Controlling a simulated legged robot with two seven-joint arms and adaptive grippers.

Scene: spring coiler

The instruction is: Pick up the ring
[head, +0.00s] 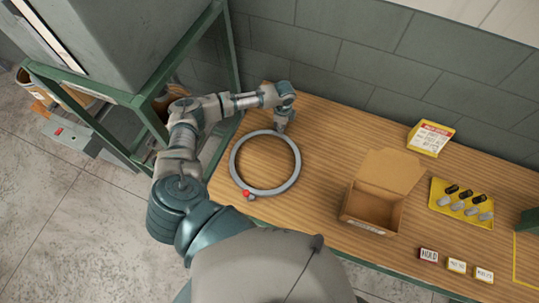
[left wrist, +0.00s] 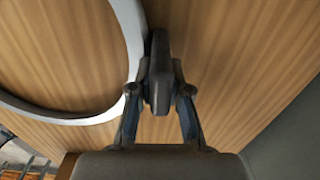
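The ring (head: 297,165) is a large grey hoop lying flat on the wooden table (head: 330,145). A small red knob (head: 246,193) sits at its near left edge. My left gripper (head: 281,128) points down at the ring's far right edge. In the left wrist view, the dark fingertips (left wrist: 160,72) are together, with no gap visible between them. The ring's pale band (left wrist: 137,60) passes just left of them, not visibly between them. I cannot tell whether they touch. My right gripper is not in view.
An open cardboard box (head: 372,207) stands right of the ring. Beyond it are a yellow tray (head: 440,205) with several dark-topped pieces, small labelled boxes (head: 456,266) and a yellow sign box (head: 430,137). A grey wall runs behind; a green-framed rack (head: 140,98) stands left.

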